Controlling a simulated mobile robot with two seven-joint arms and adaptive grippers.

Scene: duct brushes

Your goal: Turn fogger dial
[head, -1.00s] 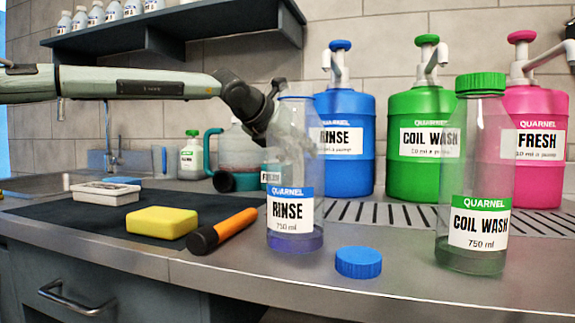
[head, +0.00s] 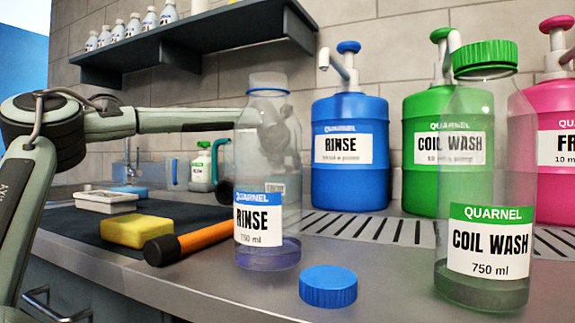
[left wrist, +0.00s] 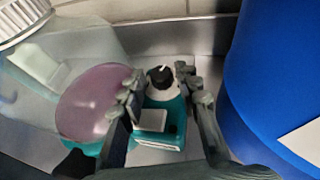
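The fogger shows in the left wrist view with a teal body (left wrist: 160,128) and a clear tank of pinkish liquid (left wrist: 95,100). Its black dial (left wrist: 161,77) with a white mark sits on a white collar. My left gripper (left wrist: 163,84) is open, one finger on each side of the dial and collar; I cannot tell whether they touch. In the head view my left gripper (head: 274,132) shows blurred through the clear Rinse bottle (head: 268,225). There the fogger is mostly hidden; its teal handle (head: 215,165) shows left of the bottle. My right gripper is out of view.
A blue Rinse jug (head: 350,180) stands close beside the left gripper. A green-capped Coil Wash bottle (head: 487,180) and a blue cap (head: 328,287) are in front. An orange-handled tool (head: 205,238) and yellow sponge (head: 137,232) lie left. A shelf (head: 200,45) hangs above.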

